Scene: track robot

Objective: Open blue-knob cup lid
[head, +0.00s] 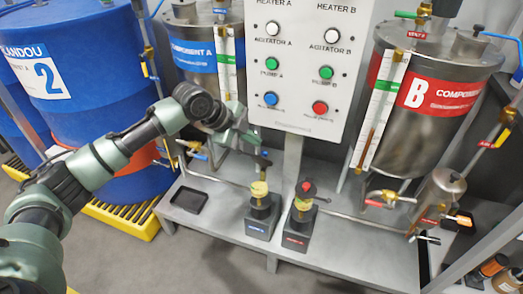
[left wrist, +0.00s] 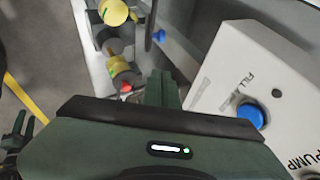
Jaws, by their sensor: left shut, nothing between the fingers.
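The blue-knob cup (head: 260,189) holds something yellow and sits on a dark block at the front of the metal bench. Its lid (head: 264,163) appears to stand raised at the cup's back edge, with the blue knob (head: 265,153) on it. In the left wrist view the blue knob (left wrist: 158,36) sticks out sideways, beside the yellow cup (left wrist: 113,12). My left gripper (head: 250,138) is shut and empty, above the cup and just beside the raised lid. Its fingers (left wrist: 161,88) point toward the cups in the wrist view.
A red-knob cup (head: 303,204) stands close to the right, its lid down. The white control panel (head: 312,60) with buttons is just behind and above. Tanks, pipes and valves crowd the back. A small black tray (head: 190,200) lies on the left of the bench.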

